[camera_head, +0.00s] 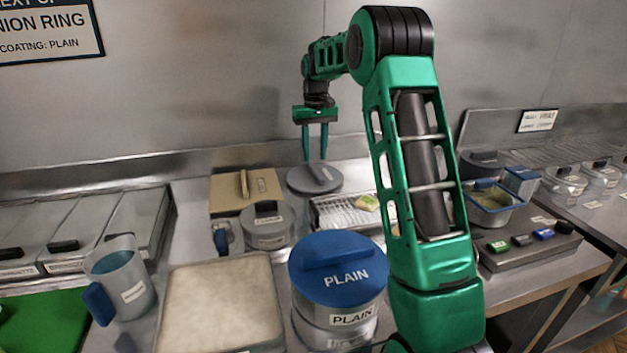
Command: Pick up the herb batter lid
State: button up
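No label reading herb batter can be made out. A round grey lid (314,179) with a raised bar handle lies flat on the steel counter, at the back centre. My gripper (315,156) points down just above this lid, its two green fingers apart with nothing between them. The fingertips end close to the bar handle; whether they touch it I cannot tell. A grey round pot with a lid (268,228) stands nearer, its label too small to read. A pot with a blue lid marked PLAIN (339,270) stands in front.
A tan box-like lid (245,191) is left of the grey lid. A wire-rack tray (330,214) holds a pale green piece. A jug (122,278) and a tray of pale coating (222,305) stand front left. A blue-rimmed tub (491,205) is right of my arm.

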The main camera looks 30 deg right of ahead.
aim_at(315, 169)
jog(key=shift+s+f, duration=0.1)
jog(key=shift+f, duration=2.3)
jog(key=shift+f, duration=0.2)
grip_shut()
